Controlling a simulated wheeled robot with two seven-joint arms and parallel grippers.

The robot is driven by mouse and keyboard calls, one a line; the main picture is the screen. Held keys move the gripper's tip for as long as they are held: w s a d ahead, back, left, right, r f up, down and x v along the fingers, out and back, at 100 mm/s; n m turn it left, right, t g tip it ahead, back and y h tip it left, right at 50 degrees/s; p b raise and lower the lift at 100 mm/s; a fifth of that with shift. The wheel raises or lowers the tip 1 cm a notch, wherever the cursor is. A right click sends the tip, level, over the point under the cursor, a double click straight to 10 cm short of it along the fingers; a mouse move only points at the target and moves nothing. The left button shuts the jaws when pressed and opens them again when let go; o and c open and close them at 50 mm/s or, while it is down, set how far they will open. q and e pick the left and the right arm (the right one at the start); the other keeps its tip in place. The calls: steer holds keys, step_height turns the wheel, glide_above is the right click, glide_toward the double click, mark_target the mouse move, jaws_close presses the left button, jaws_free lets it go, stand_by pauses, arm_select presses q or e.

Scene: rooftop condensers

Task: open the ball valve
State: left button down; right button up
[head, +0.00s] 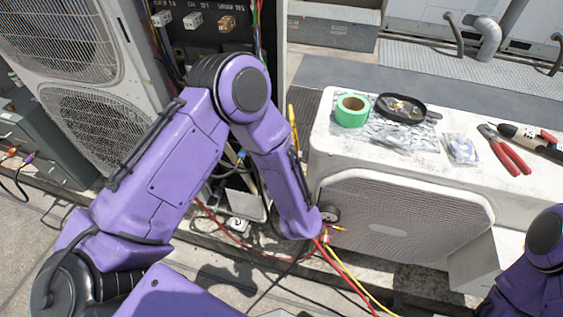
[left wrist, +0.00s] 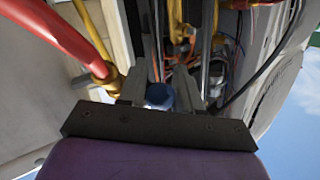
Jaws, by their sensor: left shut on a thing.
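My left gripper (left wrist: 162,84) shows at the middle of the left wrist view, its two grey fingers closed on a small blue part (left wrist: 159,97). This looks like the handle of the ball valve; the valve's body and the handle's angle are mostly hidden. A brass fitting (left wrist: 108,76) with a red hose stands just left of the fingers.
An open wiring panel (head: 208,35) and a fan unit (head: 95,120) stand left.

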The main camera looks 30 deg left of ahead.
arm_select(q)
steer(key=c, duration=0.8)
jaws_free()
arm_select(e)
steer(key=shift+a, duration=0.1)
arm_select(q)
steer(key=shift+s+d, duration=0.1)
